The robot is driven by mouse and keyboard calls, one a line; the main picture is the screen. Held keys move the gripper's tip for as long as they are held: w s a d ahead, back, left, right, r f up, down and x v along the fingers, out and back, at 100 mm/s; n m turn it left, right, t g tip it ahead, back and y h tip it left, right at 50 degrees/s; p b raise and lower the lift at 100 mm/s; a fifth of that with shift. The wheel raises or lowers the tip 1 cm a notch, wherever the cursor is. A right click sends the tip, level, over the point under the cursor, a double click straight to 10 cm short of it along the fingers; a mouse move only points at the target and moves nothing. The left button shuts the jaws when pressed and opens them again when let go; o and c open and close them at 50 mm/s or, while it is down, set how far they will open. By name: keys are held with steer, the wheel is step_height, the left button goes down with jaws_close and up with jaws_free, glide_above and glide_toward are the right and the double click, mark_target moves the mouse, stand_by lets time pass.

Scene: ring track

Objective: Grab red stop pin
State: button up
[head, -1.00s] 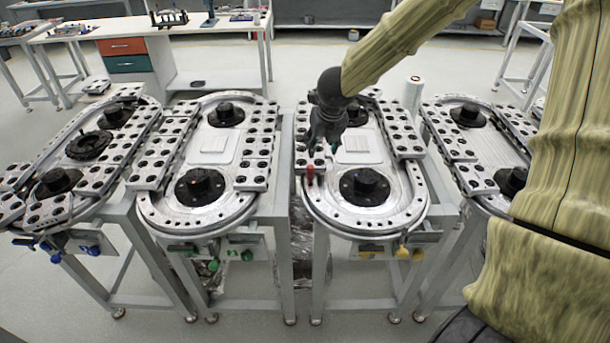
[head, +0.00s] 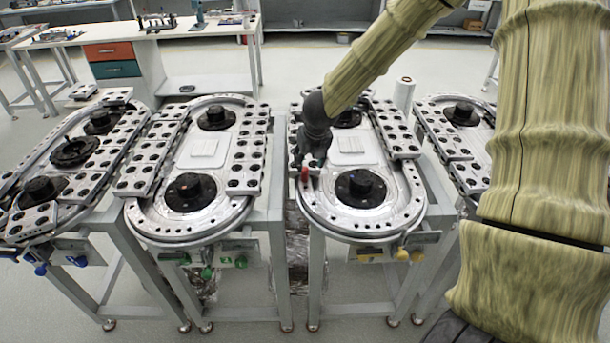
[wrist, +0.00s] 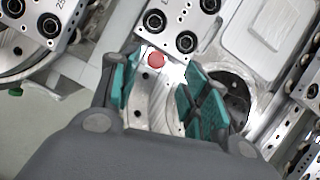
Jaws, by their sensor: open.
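The red stop pin (head: 304,174) stands on the left side of the third ring track (head: 325,218) in the head view, near the front end of its plate row. In the wrist view the red pin (wrist: 156,60) shows as a round red top just beyond my fingertips, between their lines. My gripper (wrist: 155,85) is open, with teal finger pads on either side of the curved track. It holds nothing. In the head view my gripper (head: 308,158) is dark and sits just behind and above the pin; its fingers are hard to make out there.
A plate with black-ringed holes (wrist: 180,25) lies right beside the pin. A black round hub (head: 360,186) stands to the right on the same track. Another ring track (head: 140,218) is to the left, with a gap between the tables. A white roll (head: 404,92) stands behind.

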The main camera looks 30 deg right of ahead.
mark_target(305, 168)
steer(key=shift+a+x, duration=0.15)
steer(key=shift+x, duration=1.15)
steer(key=shift+a+x, duration=0.1)
steer(key=shift+x, duration=1.2)
steer(key=shift+w, duration=0.1)
jaws_close()
